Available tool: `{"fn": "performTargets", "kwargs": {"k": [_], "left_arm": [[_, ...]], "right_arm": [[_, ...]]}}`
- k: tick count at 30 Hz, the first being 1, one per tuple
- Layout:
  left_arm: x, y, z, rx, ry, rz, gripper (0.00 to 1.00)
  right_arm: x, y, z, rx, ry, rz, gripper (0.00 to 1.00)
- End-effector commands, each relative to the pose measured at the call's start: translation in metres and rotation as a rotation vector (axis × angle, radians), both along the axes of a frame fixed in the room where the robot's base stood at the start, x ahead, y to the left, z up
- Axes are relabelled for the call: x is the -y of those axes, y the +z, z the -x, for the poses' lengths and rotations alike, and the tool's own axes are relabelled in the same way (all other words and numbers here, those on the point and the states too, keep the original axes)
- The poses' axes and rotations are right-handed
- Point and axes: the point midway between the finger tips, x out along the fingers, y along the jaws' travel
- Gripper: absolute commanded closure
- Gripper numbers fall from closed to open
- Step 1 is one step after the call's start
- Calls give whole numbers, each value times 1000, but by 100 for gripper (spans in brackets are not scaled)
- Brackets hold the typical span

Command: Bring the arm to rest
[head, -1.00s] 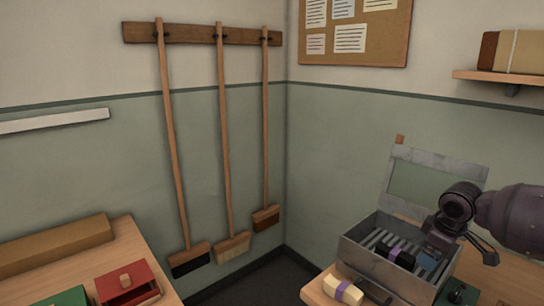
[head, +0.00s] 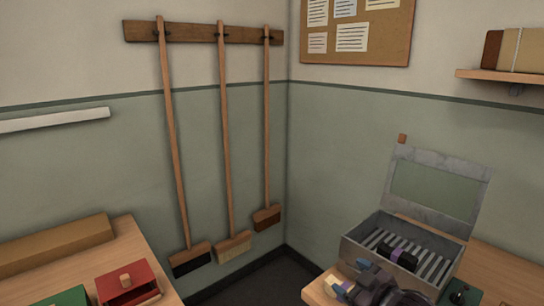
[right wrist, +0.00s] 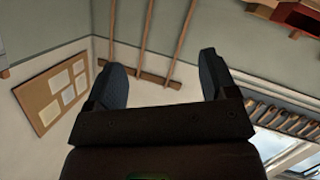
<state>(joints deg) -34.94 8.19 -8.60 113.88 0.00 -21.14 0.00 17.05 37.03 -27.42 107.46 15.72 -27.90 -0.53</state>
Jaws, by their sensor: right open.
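My right gripper (head: 350,278) is low at the bottom of the head view, in front of the open metal box (head: 452,275). Its fingers are spread and empty, and they show apart in the right wrist view (right wrist: 162,80). Inside the box, a black bundle with a purple band (head: 398,257) lies across the ribbed floor. A cream bundle (head: 333,283) on the right bench is mostly hidden behind my gripper. My left gripper is not in view.
The box's lid (head: 437,190) stands open at the back. A dark green object (head: 460,294) is right of the box. The left bench (head: 115,245) holds a red tray (head: 128,288) and a long brown block (head: 55,247). Brooms (head: 225,140) hang on the wall.

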Motion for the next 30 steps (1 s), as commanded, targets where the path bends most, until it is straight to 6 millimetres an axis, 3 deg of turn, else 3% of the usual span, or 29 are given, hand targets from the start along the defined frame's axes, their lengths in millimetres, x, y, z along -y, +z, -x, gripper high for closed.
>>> {"fn": "performTargets", "kwargs": {"k": [5, 14, 24, 30], "left_arm": [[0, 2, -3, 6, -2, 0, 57], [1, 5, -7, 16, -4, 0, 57], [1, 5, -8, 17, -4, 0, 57], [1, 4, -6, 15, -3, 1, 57]], "right_arm": [[9, -32, 40, 13, -85, -89, 22], [46, -93, 117, -47, -292, -168, 22], [85, -176, 236, -268, -545, -234, 22], [87, -204, 286, -360, -605, -242, 22]]}}
